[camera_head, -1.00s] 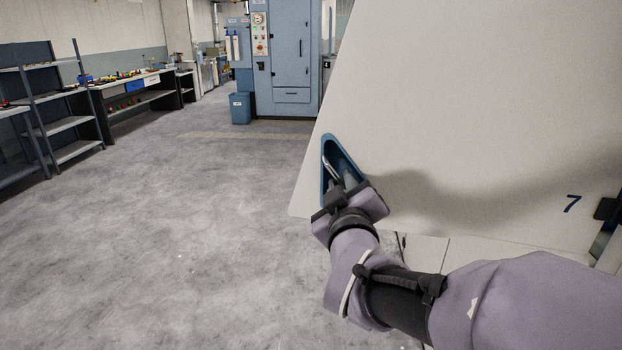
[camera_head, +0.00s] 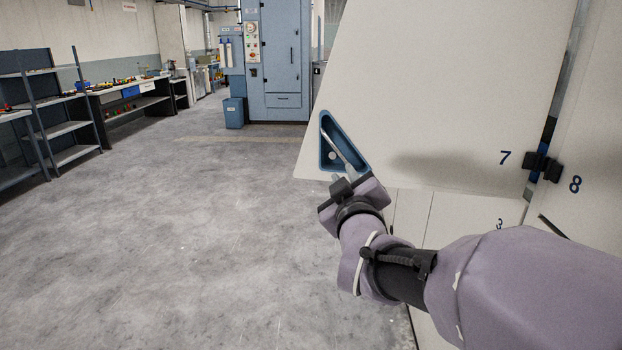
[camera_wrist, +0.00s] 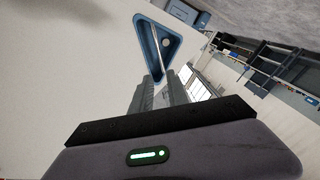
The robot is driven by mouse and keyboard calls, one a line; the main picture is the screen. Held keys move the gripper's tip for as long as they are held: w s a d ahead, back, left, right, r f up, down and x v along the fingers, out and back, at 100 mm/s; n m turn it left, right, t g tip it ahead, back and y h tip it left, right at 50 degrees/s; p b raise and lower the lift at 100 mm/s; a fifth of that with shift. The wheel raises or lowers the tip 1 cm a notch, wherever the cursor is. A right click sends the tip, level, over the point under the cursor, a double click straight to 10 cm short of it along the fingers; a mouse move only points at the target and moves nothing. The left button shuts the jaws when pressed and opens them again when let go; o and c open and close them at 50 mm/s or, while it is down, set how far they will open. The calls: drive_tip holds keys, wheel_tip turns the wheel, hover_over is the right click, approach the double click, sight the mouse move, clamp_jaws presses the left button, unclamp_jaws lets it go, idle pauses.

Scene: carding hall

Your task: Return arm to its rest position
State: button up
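A large cream door panel marked 7 (camera_head: 430,90) stands open at the right in the head view. Near its lower left corner is a blue triangular recess (camera_head: 327,150) with a slanted metal bar handle (camera_head: 346,148) across it.
A hinge (camera_head: 543,166) joins the door to a panel marked 8 (camera_head: 600,120) at the right. Lower panels (camera_head: 440,218) lie behind my arm. The floor to the left is clear. A blue cabinet (camera_head: 280,60), blue bin (camera_head: 233,113) and shelving (camera_head: 65,128) stand farther off.

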drive_tip(key=s+f+m+g+y, duration=0.1)
drive_tip(key=s+f+m+g, duration=0.3)
drive_tip(key=s, duration=0.6)
drive_tip(key=s+f+m+g, duration=0.3)
drive_tip(key=s+f, duration=0.3)
drive_tip(key=s, duration=0.5)
drive_tip(key=s+f+m+g+y, duration=0.1)
drive_tip(key=s+f+m+g, duration=0.3)
drive_tip(key=s, duration=0.7)
wheel_tip(320, 180, down, 2)
drive_tip(key=shift+s+a+m+g+y, duration=0.3)
drive_tip(key=shift+a+g, duration=0.15)
drive_tip(key=shift+g, duration=0.15)
drive_tip(key=shift+w, duration=0.1)
